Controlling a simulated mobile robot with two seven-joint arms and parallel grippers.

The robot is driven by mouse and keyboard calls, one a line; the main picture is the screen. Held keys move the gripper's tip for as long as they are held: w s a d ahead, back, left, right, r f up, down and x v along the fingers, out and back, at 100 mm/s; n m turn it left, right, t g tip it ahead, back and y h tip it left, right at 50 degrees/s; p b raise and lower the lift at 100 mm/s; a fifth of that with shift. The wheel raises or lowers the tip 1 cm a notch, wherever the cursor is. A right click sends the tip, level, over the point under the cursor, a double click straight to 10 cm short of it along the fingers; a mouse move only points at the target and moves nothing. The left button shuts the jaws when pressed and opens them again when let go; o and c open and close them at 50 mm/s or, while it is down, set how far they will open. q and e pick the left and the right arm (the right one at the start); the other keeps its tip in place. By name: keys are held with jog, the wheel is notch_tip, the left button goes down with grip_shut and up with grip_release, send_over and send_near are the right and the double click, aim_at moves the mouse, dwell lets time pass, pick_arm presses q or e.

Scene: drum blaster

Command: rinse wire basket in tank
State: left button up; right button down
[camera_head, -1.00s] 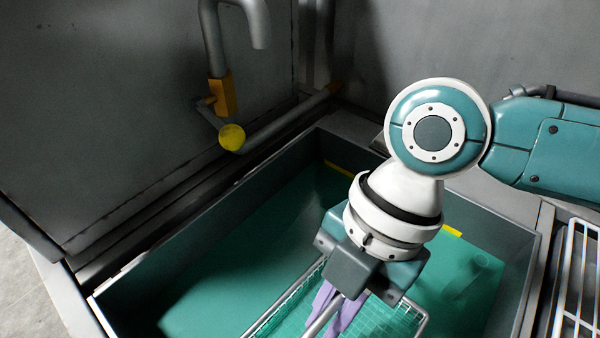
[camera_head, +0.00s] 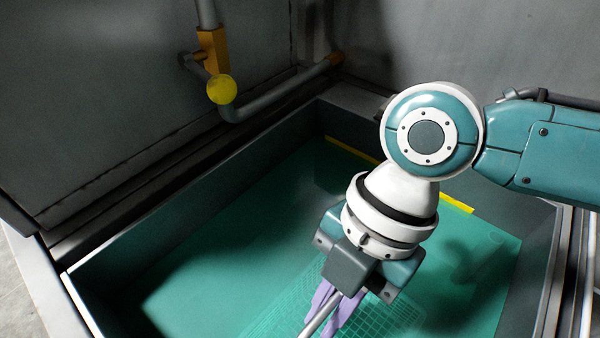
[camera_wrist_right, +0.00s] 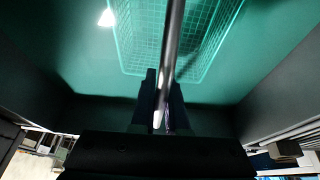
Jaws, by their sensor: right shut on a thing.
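The wire basket (camera_head: 395,318) is a mesh basket with a long metal handle (camera_head: 318,318). In the head view it lies in the green liquid (camera_head: 210,265) of the tank (camera_head: 535,275), tinted green and apparently below the surface. Its front part is cut off by the picture's lower edge. My right gripper (camera_head: 338,304) points down into the tank, its jaws shut on the handle. In the right wrist view the handle (camera_wrist_right: 173,45) runs up from between the fingers (camera_wrist_right: 162,105), with the basket mesh (camera_wrist_right: 138,40) beyond. My left gripper is not in view.
A tap pipe with a yellow fitting (camera_head: 212,50) and a yellow round knob (camera_head: 221,89) stands at the tank's back left. Tank walls enclose the basket. The liquid left of the basket is clear. A rack edge (camera_head: 588,290) shows at the right.

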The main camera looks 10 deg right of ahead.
dwell(0.4)
jog(key=shift+f+b, duration=0.85)
jog(key=shift+r, duration=0.2)
jog(key=shift+r+p, duration=0.15)
jog(key=shift+p, duration=0.2)
jog(key=shift+r+p, duration=0.6)
jog(key=shift+r, duration=0.05)
jog(key=shift+f, duration=0.2)
jog(key=shift+f+b, duration=0.8)
jog(key=shift+b, duration=0.05)
jog(key=shift+r, duration=0.15)
